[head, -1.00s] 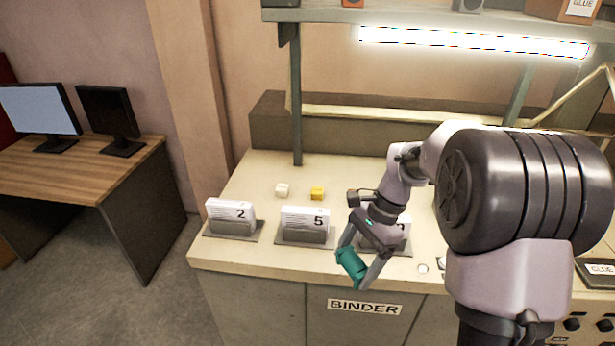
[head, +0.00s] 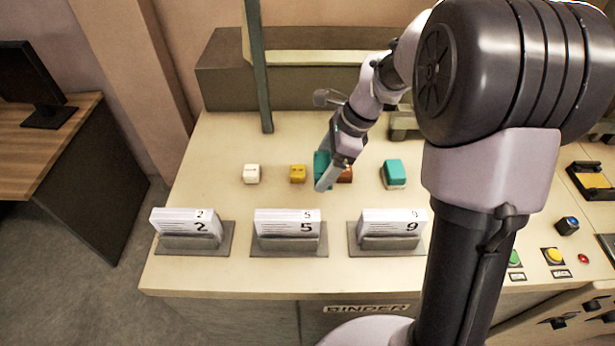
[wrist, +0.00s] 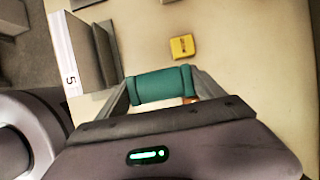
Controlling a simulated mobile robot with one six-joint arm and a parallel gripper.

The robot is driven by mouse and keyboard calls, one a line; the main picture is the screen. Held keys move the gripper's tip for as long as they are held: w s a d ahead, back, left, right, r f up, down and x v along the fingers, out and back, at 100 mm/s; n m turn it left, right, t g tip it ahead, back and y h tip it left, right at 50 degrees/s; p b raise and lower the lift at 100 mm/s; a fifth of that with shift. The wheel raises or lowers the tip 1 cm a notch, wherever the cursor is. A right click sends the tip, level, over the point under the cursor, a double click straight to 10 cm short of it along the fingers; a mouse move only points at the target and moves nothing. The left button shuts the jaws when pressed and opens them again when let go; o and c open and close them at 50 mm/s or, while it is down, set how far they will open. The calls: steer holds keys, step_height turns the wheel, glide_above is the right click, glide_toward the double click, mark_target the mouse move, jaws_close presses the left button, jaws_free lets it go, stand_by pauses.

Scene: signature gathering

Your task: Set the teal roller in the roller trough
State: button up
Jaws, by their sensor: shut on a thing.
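My gripper (head: 325,172) is shut on the teal roller (head: 320,165) and holds it over the middle of the bench, behind the card holder marked 5. In the wrist view the teal roller (wrist: 161,84) lies crosswise between the two fingers, which grip its ends. In the head view my gripper hides much of the roller. I cannot make out the roller trough for certain; a grey-beige fixture (head: 404,124) stands at the back of the bench, partly behind my arm.
White (head: 251,174), yellow (head: 297,173), brown (head: 345,174) and teal (head: 394,173) blocks stand in a row. Card holders marked 2 (head: 192,250), 5 (head: 288,252) and 9 (head: 388,252) line the front. Buttons (head: 554,256) are at right.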

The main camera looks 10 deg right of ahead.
step_height(320, 180, down, 7)
steer(key=shift+r+b, duration=0.15)
steer(key=shift+b, duration=0.8)
steer(key=shift+r, duration=0.15)
